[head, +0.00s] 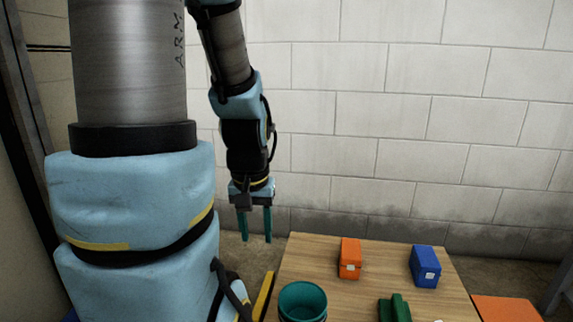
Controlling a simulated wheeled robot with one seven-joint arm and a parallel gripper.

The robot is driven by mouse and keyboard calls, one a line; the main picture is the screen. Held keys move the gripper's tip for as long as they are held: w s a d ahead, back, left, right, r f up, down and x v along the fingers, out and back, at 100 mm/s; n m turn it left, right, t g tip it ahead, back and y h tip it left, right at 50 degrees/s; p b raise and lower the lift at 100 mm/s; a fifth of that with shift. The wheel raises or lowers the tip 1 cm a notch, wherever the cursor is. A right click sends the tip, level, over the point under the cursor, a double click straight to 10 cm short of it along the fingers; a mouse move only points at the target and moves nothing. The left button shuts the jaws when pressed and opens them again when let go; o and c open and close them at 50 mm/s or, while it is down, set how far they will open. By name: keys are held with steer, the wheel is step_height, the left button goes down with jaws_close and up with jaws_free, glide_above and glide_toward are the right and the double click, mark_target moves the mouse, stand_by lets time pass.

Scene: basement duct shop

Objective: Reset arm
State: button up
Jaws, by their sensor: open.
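My arm fills the left of the head view. My gripper (256,224) hangs at its end with two teal fingers pointing down. The fingers are apart and nothing shows between them. The gripper hangs in the air off the back left corner of the wooden table (380,285), as seen in the picture, and appears apart from everything around it.
On the table are an orange box (350,258), a blue box (425,266), green objects (396,308) and a teal round container (302,300) at the front left. An orange surface (505,309) lies at right. A block wall (400,140) stands behind.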

step_height(320, 180, up, 34)
steer(key=p, duration=3.2)
steer(key=shift+r, duration=0.15)
